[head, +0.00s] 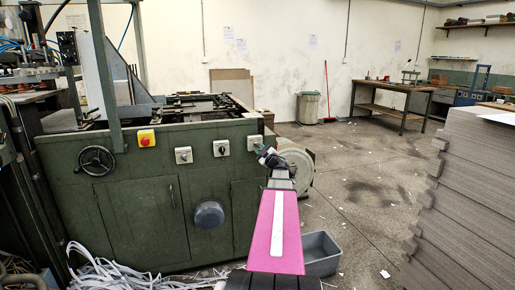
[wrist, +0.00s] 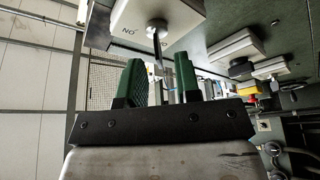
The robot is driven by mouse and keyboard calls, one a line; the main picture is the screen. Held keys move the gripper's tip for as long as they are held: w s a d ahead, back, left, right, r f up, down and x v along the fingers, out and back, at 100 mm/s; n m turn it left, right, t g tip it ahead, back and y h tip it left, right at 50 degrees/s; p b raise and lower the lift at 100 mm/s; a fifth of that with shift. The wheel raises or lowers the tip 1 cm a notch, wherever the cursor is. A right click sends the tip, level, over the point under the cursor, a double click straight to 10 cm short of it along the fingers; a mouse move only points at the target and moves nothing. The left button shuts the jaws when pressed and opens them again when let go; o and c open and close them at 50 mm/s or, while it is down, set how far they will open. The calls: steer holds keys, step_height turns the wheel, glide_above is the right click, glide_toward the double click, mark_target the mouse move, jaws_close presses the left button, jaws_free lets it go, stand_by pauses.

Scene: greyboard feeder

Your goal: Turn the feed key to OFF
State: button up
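The feed key (wrist: 157,32) sits in a round lock on a pale switch box (wrist: 185,12) at the top of the wrist view. Lettering on the box beside the key appears upside down and seems to read ON; other lettering near the key is partly hidden. In the head view this box (head: 253,143) is at the right end of the green machine's front. My gripper (wrist: 160,75) has two green fingers, open and apart, with the key just beyond and between them. Whether they touch it I cannot tell. In the head view my gripper (head: 268,157) is close to the box.
Other pale switch boxes (head: 183,155) (head: 221,148) and a yellow box with a red button (head: 146,138) are on the same panel. A handwheel (head: 96,160) is further left. A grey bin (head: 321,255) stands on the floor; stacked greyboard (head: 465,190) is at right.

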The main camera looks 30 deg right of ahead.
steer(key=v, duration=0.7)
steer(key=shift+s, duration=0.35)
steer(key=shift+w+f, duration=0.1)
steer(key=shift+f, duration=0.05)
